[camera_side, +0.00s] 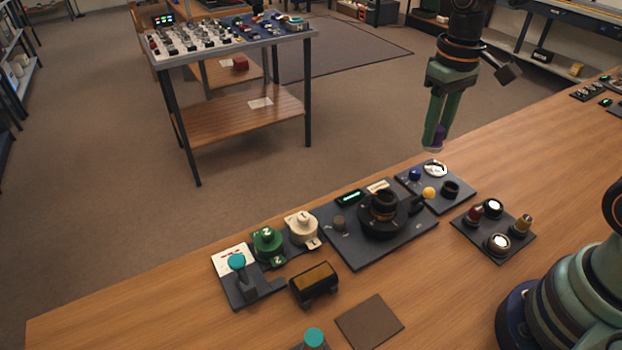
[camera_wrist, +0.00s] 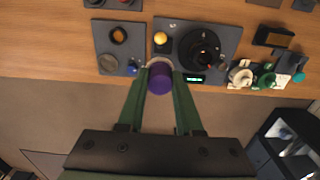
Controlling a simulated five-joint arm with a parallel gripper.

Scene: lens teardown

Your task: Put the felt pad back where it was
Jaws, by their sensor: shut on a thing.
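My gripper (camera_side: 437,138) is shut on a purple round piece (camera_side: 440,132) with a pale end. It holds the piece in the air, above the back edge of the wooden bench. In the wrist view the purple piece (camera_wrist: 160,80) sits between the two green fingers. I cannot tell for certain whether this piece is the felt pad. A flat brown square (camera_side: 369,321) lies bare on the front of the bench, well away from my gripper. The dark plate with the lens body (camera_side: 382,213) stands in the middle of the bench.
Another plate (camera_side: 498,247) holds several round parts. Green and cream pieces (camera_side: 268,243) and a brown-topped block (camera_side: 315,284) stand at left.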

